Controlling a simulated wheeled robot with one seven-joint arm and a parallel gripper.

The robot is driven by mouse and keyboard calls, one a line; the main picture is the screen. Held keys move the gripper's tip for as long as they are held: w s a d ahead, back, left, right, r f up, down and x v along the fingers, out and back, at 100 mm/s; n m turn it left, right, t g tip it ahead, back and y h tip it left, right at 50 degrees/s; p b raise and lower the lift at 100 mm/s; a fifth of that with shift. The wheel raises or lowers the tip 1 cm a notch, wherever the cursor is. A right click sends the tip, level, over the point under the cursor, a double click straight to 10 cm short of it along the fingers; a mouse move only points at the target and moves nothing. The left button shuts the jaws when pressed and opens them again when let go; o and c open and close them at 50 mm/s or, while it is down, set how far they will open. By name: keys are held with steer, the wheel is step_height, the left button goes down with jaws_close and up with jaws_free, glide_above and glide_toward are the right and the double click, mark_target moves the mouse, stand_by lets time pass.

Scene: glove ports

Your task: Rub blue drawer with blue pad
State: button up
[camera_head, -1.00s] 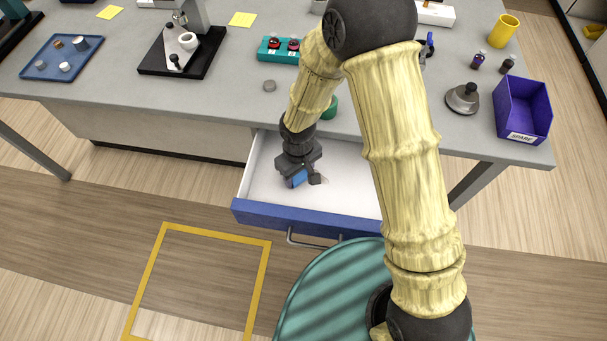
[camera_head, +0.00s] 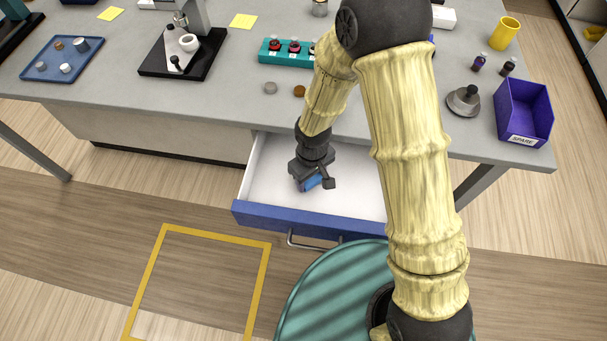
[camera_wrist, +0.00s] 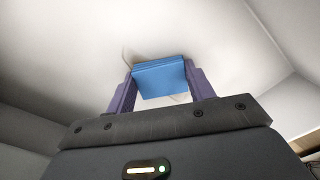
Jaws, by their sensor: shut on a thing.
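The blue drawer (camera_head: 290,219) is pulled out below the table front. Its inside is white, and its blue front has a metal handle (camera_head: 305,242). My gripper (camera_head: 318,183) is inside the drawer space, shut on the blue pad (camera_head: 309,184). In the wrist view the blue pad (camera_wrist: 160,79) sits between the two fingers, above the white drawer floor (camera_wrist: 75,60). A faint brownish mark (camera_wrist: 128,58) shows on the floor beside the pad. I cannot tell whether the pad touches the floor.
On the table (camera_head: 230,92) stand a teal rack (camera_head: 285,52), a black-based device (camera_head: 180,55), a purple bin (camera_head: 524,112) and a weight-like object (camera_head: 465,99). Small discs lie near the table edge above the drawer. My arm hides the drawer's right side.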

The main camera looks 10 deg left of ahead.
steer(key=shift+d, duration=0.85)
steer(key=shift+d+f, duration=0.25)
steer(key=shift+d, duration=0.15)
steer(key=shift+w+d+r, duration=0.1)
steer(key=shift+d, duration=1)
step_height(320, 180, up, 8)
steer(key=p, duration=0.6)
steer(key=shift+a, duration=0.1)
